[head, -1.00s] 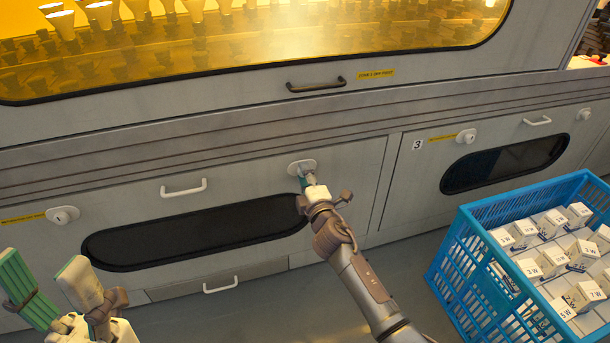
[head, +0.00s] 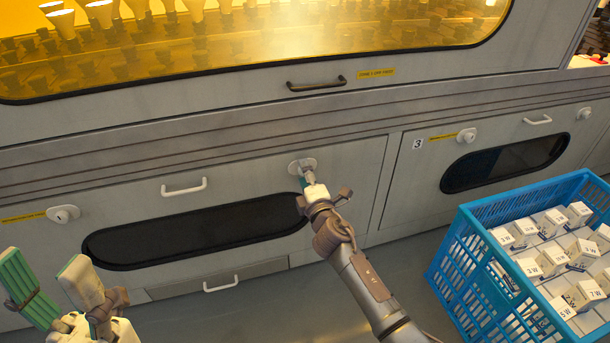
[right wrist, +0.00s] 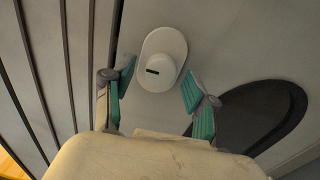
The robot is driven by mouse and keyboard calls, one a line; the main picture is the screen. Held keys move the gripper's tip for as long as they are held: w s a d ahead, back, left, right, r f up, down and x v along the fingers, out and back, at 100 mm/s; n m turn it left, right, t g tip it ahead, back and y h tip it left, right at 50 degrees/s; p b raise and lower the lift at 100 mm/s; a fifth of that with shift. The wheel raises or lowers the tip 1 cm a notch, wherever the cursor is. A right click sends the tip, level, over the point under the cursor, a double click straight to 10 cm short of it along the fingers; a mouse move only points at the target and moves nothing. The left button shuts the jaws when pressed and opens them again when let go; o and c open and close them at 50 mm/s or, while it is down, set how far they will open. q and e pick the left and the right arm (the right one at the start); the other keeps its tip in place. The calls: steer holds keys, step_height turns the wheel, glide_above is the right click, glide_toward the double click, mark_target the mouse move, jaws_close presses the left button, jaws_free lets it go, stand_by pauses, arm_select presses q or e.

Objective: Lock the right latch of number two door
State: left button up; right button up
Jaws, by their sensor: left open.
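The door left of the one marked 3 has a pale round latch (head: 302,166) at its upper right. In the right wrist view the latch (right wrist: 163,50) is an oval plate with a raised round knob and a short dark slot. My right gripper (head: 307,181) is at this latch. In the right wrist view its teal fingers (right wrist: 158,76) are apart, one on each side of the knob, with visible gaps. The door's left latch (head: 62,214) is clear. My left gripper (head: 58,285) is open and empty at the lower left.
The door has a white handle (head: 184,188) and a dark oval window (head: 195,231). The number three door (head: 416,180) is to the right. A blue crate (head: 465,258) of white boxes stands at the lower right. A dark handle (head: 316,84) is above.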

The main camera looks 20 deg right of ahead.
steer(key=s, duration=1.2)
steer(key=shift+d, duration=0.25)
